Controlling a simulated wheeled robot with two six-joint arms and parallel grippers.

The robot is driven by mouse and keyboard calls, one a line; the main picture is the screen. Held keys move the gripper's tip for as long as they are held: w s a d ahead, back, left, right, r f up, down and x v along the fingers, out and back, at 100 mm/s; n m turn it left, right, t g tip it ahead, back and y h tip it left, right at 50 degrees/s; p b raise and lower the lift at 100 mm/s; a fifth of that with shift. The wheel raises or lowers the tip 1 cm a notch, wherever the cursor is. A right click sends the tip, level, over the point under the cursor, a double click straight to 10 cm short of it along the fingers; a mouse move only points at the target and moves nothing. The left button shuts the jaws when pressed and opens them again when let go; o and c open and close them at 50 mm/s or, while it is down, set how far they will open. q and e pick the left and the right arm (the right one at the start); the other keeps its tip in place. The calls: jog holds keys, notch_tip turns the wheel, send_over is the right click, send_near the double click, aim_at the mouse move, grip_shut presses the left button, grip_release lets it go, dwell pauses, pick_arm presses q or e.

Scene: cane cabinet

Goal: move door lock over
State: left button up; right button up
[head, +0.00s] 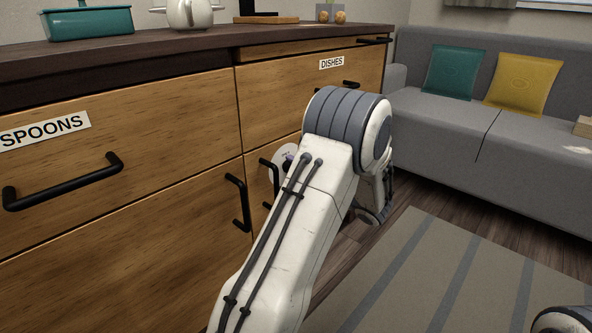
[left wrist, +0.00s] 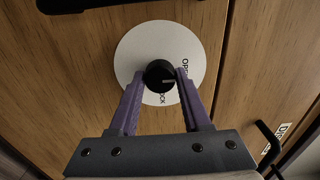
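The door lock is a black round knob (left wrist: 157,74) on a white disc (left wrist: 138,48) fixed to the wooden cabinet front. The disc has the words "OPEN" and "LOCK", partly covered. A light mark on the knob points to the right in the left wrist view. My left gripper (left wrist: 160,76) has its purple fingers on either side of the knob, very close to it; I cannot tell whether they press on it. In the head view, my left arm hides most of the gripper, and part of the disc (head: 279,162) shows beside it. My right gripper is out of view.
Black handles (head: 238,203) stick out of the cabinet doors near the lock. The drawers are labelled SPOONS (head: 44,131) and DISHES (head: 331,63). A teal dish (head: 88,23) and a white pot (head: 190,13) stand on top. A grey sofa (head: 440,118) and a striped rug (head: 440,280) lie to the right.

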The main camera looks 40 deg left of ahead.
pick_arm(q)
jog(key=o, duration=0.3)
jog(key=d+p, duration=0.4)
jog(key=d, duration=0.6)
jog(key=shift+s+d, duration=0.25)
jog(key=shift+s, duration=0.2)
jog(key=shift+p, duration=0.3)
